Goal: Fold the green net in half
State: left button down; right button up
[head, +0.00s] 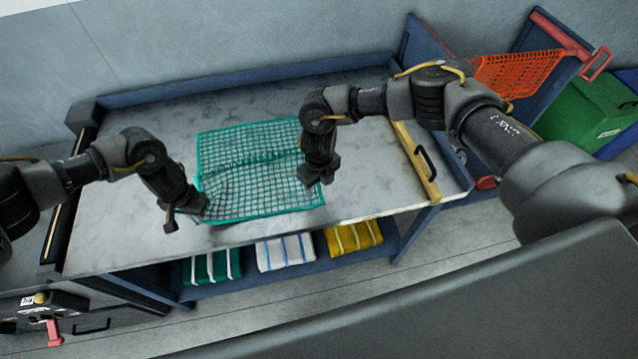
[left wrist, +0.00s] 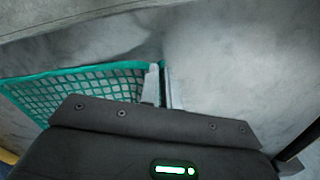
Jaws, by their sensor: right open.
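The green net (head: 245,150) lies spread over the middle of the grey worktable, with an uneven crease running across it. My left gripper (head: 190,214) is low at the net's near left corner. In the left wrist view the net (left wrist: 85,85) reaches my left fingers (left wrist: 161,86) from the left; they stand close together at its teal edge and look shut on it. My right gripper (head: 316,182) is open and points down over the net's right side. It hides part of that edge; I cannot tell whether it touches the net.
The worktable (head: 120,235) has bare room around the net and a raised blue rim behind. A yellow bar (head: 415,160) lies at the right end. Folded green, white and yellow bundles (head: 285,252) sit on the shelf below. An orange net (head: 515,75) and green bin (head: 590,110) stand beyond.

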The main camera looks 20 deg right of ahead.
aim_at(320, 199)
notch_tip(320, 199, up, 5)
jog(key=shift+f, duration=5)
jog(key=shift+s, duration=0.1)
jog(key=shift+c, duration=0.3)
jog(key=shift+d, duration=0.1)
grip_shut()
jog(key=shift+r, duration=2.5)
